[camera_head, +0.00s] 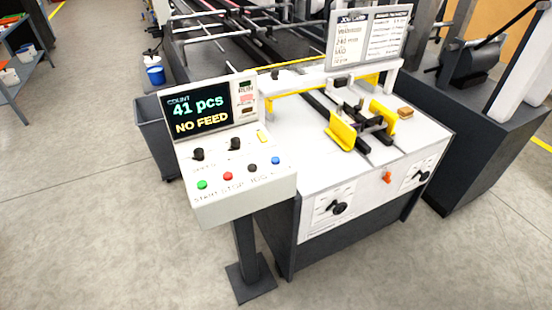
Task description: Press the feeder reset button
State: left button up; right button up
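A light control panel (245,193) stands on a dark post in the middle left. It bears a green button (202,185), a red button (228,176), a black button (252,168) and a blue button (276,160) in a row along its front. The labels below green and red look like START and STOP; those below black and blue are too small to read, so I cannot tell which is the feeder reset. The panel's screen (198,112) reads "COUNT 41 pcs" and "NO FEED". Neither of my grippers is in view.
Two black knobs (198,154) and a yellow control (263,136) sit above the buttons. The white feeder table (310,140) with yellow guides (341,132) stands right of the panel. A dark bin (152,130) is behind left. The floor in front is clear.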

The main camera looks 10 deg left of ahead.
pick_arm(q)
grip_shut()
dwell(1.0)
